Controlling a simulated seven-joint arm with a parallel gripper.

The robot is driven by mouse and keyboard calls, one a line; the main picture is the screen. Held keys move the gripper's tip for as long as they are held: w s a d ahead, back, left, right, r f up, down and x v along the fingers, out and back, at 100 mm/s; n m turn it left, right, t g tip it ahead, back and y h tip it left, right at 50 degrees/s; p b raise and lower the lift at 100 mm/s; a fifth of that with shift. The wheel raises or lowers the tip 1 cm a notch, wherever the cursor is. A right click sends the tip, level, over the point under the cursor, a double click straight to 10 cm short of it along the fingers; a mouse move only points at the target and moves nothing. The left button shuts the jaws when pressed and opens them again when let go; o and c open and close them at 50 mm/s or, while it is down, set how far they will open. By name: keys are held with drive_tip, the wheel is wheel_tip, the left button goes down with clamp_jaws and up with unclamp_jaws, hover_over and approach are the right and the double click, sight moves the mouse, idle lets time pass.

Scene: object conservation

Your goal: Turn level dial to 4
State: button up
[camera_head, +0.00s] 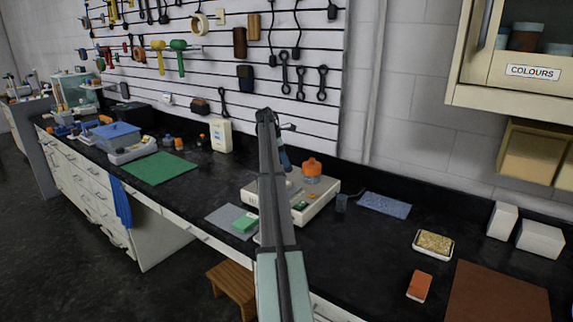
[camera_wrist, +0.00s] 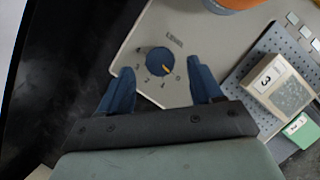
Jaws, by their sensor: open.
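In the head view the device (camera_head: 318,204) stands on the black bench, and my arm hides the dial.
An orange-topped jar (camera_head: 312,168) stands on the device. A pegboard wall (camera_head: 330,110) rises behind.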

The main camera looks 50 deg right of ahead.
drive_tip(key=shift+x, duration=1.4)
drive_tip(key=shift+c, duration=0.3)
drive_tip(key=c, duration=1)
drive_tip(key=shift+w+m, duration=0.1)
drive_tip(key=shift+m, duration=0.3)
drive_tip(key=m+y, duration=0.1)
drive_tip(key=m, duration=0.1)
drive_tip(key=m+g, duration=0.1)
drive_tip(key=m, duration=0.1)
drive_tip(key=shift+d+m+y, duration=0.2)
drive_tip(key=shift+m+y, duration=0.2)
drive_tip(key=m+y, duration=0.1)
drive_tip(key=m, duration=0.3)
drive_tip(key=shift+m+y, duration=0.4)
